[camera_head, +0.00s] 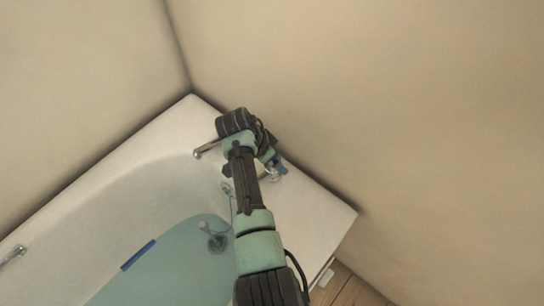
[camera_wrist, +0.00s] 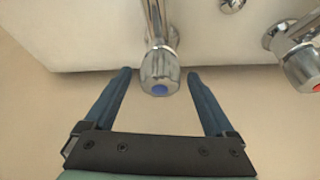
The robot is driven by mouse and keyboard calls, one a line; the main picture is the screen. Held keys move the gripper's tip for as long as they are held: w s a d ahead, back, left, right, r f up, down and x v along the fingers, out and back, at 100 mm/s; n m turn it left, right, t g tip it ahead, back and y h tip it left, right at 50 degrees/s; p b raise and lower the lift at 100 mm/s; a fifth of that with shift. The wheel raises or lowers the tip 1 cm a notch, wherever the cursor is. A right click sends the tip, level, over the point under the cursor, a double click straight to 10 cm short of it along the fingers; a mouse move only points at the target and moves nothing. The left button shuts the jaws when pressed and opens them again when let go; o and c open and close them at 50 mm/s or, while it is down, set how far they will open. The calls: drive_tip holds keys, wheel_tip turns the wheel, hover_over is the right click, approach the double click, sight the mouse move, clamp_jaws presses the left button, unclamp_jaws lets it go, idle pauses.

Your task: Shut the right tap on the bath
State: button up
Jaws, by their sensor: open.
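The right tap is chrome with a blue-marked knob (camera_wrist: 160,73), in the wrist view. My gripper (camera_wrist: 159,74) is open, with one blue finger on each side of this knob. Gaps show between the fingers and the knob, so they look apart from it. In the head view, the bath (camera_head: 323,212) stands in the corner, and my gripper (camera_head: 279,168) is over its right end, by the right tap (camera_head: 268,176), which my arm partly hides. The other tap (camera_head: 206,149) shows to the left; its red-marked knob (camera_wrist: 302,67) is at the wrist view's right edge.
Walls meet behind the bath's far corner, and the right wall (camera_head: 400,110) runs close beside my gripper. Water (camera_head: 185,262) stands in the bath. A blue strip (camera_head: 138,255) and a chrome grip (camera_head: 12,255) are on the left side.

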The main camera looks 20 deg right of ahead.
drive_tip(key=shift+r, duration=0.1)
drive_tip(key=p+v, duration=0.3)
drive_tip(key=v, duration=0.9)
drive_tip(key=shift+a+r, duration=0.25)
drive_tip(key=shift+r, duration=0.1)
